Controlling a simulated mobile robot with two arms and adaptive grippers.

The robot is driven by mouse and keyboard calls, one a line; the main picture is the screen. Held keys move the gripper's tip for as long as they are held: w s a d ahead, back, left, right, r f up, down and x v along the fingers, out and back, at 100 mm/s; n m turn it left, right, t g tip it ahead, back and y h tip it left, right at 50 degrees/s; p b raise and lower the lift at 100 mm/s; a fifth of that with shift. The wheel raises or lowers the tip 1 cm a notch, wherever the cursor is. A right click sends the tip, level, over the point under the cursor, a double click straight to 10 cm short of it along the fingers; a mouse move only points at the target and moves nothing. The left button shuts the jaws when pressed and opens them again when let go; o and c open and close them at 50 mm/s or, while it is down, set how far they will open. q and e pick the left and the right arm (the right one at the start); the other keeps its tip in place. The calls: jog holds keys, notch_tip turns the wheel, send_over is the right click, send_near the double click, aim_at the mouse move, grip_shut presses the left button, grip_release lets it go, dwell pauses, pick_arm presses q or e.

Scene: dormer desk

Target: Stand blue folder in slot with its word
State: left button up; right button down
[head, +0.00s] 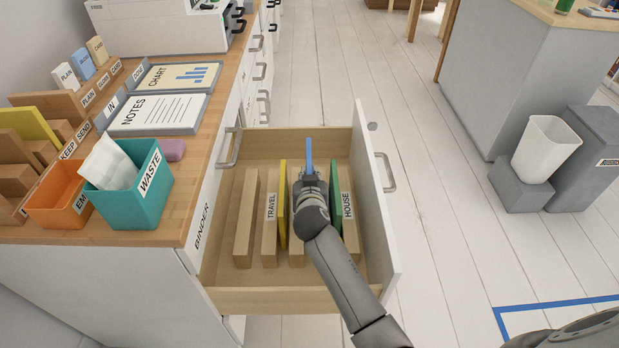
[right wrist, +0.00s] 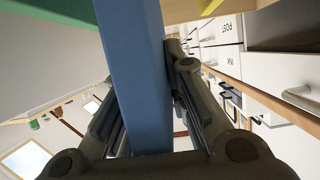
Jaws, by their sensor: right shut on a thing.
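The blue folder (head: 309,155) is held upright in my right gripper (head: 311,178), over the open drawer (head: 260,301). In the right wrist view the blue folder (right wrist: 135,70) runs between the two fingers, which close on its sides. Below it in the drawer are wooden dividers. One is labelled TRAVEL (head: 269,235) and one HOUSE (head: 348,215). A divider between them (head: 296,255) is partly hidden by my arm, and its word is hidden. The folder's own word does not show. My left gripper is not in view.
A yellow folder (head: 283,205) stands right of TRAVEL, and a green folder (head: 335,212) stands left of HOUSE. The drawer's front panel (head: 377,200) rises at right. The desk (head: 190,190) at left holds a teal WASTE bin (head: 138,200), an orange bin (head: 58,203) and trays.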

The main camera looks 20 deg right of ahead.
pick_arm(q)
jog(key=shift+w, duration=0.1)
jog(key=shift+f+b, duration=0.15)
jog(key=shift+b, duration=0.6)
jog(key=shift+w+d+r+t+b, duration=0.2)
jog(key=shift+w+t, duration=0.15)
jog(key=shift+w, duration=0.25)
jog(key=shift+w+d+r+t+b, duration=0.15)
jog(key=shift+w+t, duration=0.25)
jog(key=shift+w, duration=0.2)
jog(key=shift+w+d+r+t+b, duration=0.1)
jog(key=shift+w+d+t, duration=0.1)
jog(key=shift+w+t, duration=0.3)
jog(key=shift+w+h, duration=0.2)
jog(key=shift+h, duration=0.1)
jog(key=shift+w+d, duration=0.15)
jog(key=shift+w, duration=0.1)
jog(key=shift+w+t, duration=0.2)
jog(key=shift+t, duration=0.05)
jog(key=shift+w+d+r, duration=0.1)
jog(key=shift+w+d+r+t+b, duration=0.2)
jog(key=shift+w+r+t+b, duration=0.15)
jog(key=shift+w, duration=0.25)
